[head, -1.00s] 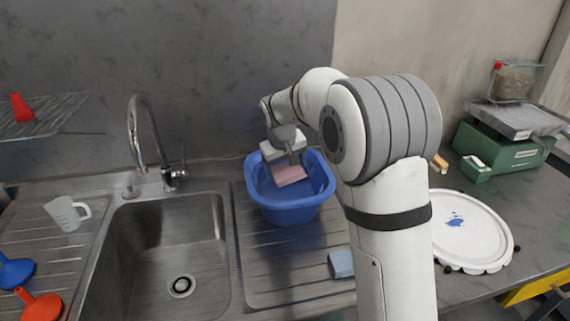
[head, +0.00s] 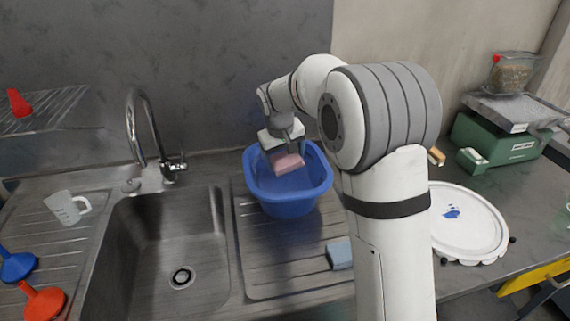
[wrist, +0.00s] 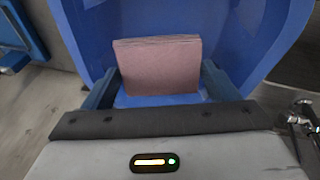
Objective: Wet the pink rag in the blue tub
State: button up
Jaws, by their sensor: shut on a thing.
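The pink rag (head: 287,163) is a folded block held between the fingers of my gripper (head: 283,150). The blue tub (head: 290,207) stands on the ribbed drainboard to the right of the sink. My gripper points down over the tub, with the rag at about rim height or inside the opening; the exact depth is hard to tell. In the wrist view the rag (wrist: 158,66) sits between both fingers, with the blue tub (wrist: 245,25) around it. Whether there is water in the tub I cannot make out.
A steel sink (head: 160,255) with a tap (head: 140,125) lies left of the tub. A blue-grey sponge (head: 340,253) lies in front of it. A white lid (head: 465,222) and a green scale (head: 495,140) are at right. A measuring jug (head: 66,207) and funnels (head: 42,303) are at left.

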aim_at(284, 159)
jog(key=shift+r+p, duration=1.8)
jog(key=shift+r, duration=1.15)
notch_tip(284, 159, up, 4)
jog(key=p, duration=0.2)
jog(key=shift+p, duration=0.4)
jog(key=shift+s+f, duration=0.1)
jog(key=shift+f, duration=0.05)
